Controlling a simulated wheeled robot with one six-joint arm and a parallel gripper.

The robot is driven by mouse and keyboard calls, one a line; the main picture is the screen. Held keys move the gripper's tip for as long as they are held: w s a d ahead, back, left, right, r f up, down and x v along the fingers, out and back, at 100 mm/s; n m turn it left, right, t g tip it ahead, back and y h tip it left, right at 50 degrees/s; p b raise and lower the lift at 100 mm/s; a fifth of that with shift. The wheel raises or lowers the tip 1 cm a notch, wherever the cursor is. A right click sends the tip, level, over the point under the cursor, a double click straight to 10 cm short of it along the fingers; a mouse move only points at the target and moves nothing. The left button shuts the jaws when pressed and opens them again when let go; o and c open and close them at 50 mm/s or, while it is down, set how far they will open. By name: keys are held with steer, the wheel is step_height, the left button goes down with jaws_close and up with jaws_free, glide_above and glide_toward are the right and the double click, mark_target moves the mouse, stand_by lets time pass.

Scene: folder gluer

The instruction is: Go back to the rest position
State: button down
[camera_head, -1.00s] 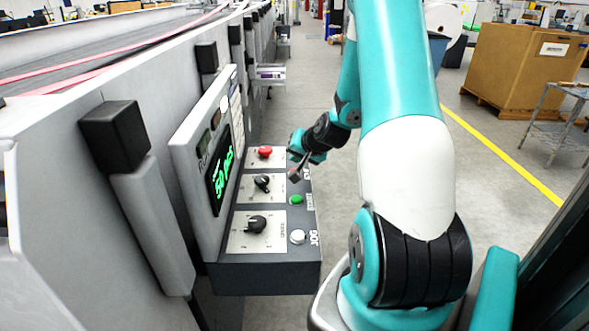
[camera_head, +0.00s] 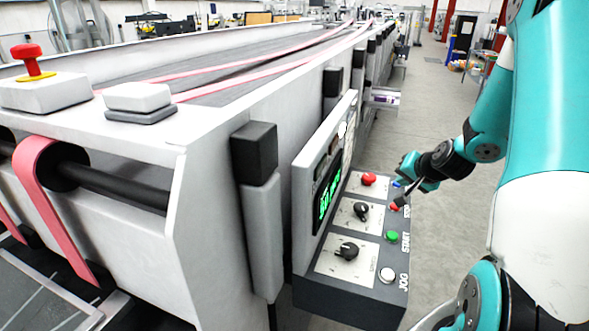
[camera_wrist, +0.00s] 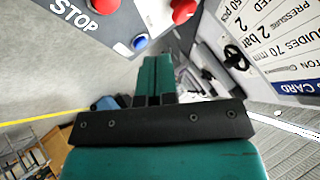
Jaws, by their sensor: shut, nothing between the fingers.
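My gripper (camera_head: 404,198) is at the far right edge of the control panel (camera_head: 355,296), close to the red STOP button (camera_head: 394,207); whether it touches is too small to tell. In the wrist view its two teal fingers (camera_wrist: 155,72) are together with nothing between them. They point toward the panel, where a blue button (camera_wrist: 140,41), a red button (camera_wrist: 183,10) and the STOP label (camera_wrist: 75,13) show. My arm comes in from the right in the head view.
The panel also bears a red mushroom button (camera_head: 368,179), two black knobs (camera_head: 347,250), a green START button (camera_head: 392,236), a white JOG button (camera_head: 387,275) and a green-lit display (camera_head: 326,200). The machine (camera_head: 215,200) fills the left. Open floor (camera_head: 432,115) lies right of it.

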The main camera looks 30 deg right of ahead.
steer(key=a+r+n+g+y, duration=0.35)
steer(key=a+n, duration=0.35)
steer(key=a, duration=1.2)
steer(key=s+a+r+n+g+y+b, duration=0.1)
steer(key=s+a+r+n, duration=0.1)
steer(key=s+a+n, duration=0.2)
steer(key=s+a+r+n+g+y+b, duration=0.1)
steer(key=s+a+r+n+g, duration=0.1)
steer(key=s+a, duration=0.7)
steer(key=s+a+r+n+g+y+b, duration=0.1)
steer(key=s+a+r+n+g+b, duration=0.1)
steer(key=s+a+n, duration=0.4)
steer(key=s+a+r, duration=0.1)
steer(key=a, duration=0.3)
steer(key=shift+r, duration=0.4)
steer(key=c, duration=1.8)
jaws_free()
steer(key=shift+g, duration=0.25)
steer(key=shift+c, duration=0.2)
